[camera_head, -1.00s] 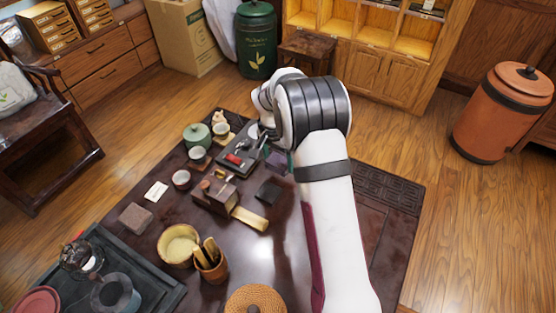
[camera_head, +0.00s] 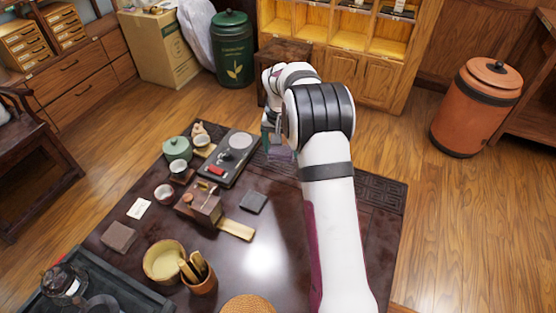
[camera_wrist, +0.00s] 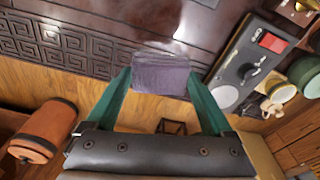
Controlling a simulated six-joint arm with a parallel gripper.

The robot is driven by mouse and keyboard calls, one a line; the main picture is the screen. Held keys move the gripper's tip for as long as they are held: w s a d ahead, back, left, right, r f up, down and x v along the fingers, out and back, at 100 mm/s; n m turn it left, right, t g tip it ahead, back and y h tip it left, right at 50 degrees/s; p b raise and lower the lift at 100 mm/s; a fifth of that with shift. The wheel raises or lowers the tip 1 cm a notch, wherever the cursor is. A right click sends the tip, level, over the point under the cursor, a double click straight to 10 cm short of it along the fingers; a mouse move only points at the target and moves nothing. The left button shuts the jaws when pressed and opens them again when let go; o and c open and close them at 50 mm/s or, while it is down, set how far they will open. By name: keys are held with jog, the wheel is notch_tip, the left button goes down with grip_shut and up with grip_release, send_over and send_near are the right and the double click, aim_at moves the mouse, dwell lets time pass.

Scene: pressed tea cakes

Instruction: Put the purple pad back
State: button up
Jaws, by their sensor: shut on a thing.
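My gripper (camera_wrist: 160,82) has green fingers and is shut on the purple pad (camera_wrist: 162,74), a flat block between the fingertips in the wrist view. In the head view the pad (camera_head: 281,153) shows partly below my gripper (camera_head: 271,139), near the far edge of the dark table (camera_head: 265,255). It appears held above the table, just right of the black scale device (camera_head: 231,166). A dark grey pad (camera_head: 253,202) and a brown pad (camera_head: 119,236) lie flat on the table.
A pale bowl (camera_head: 164,261) and a tool cup (camera_head: 202,281) are nearer. The table's middle is clear.

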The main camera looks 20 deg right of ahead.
jog(key=d+r+n, duration=0.1)
jog(key=d+n, duration=0.5)
jog(key=d, duration=0.6)
jog(key=shift+n+t+y, duration=0.3)
jog(key=shift+y, duration=0.1)
jog(key=w+a+f, duration=0.4)
jog(key=w+a, duration=0.1)
jog(key=w+a+f, duration=0.2)
jog(key=w, duration=0.1)
jog(key=shift+w+a+f, duration=0.15)
jog(key=shift+a+f, duration=0.15)
jog(key=shift+a, duration=0.05)
jog(key=shift+f, duration=1.9)
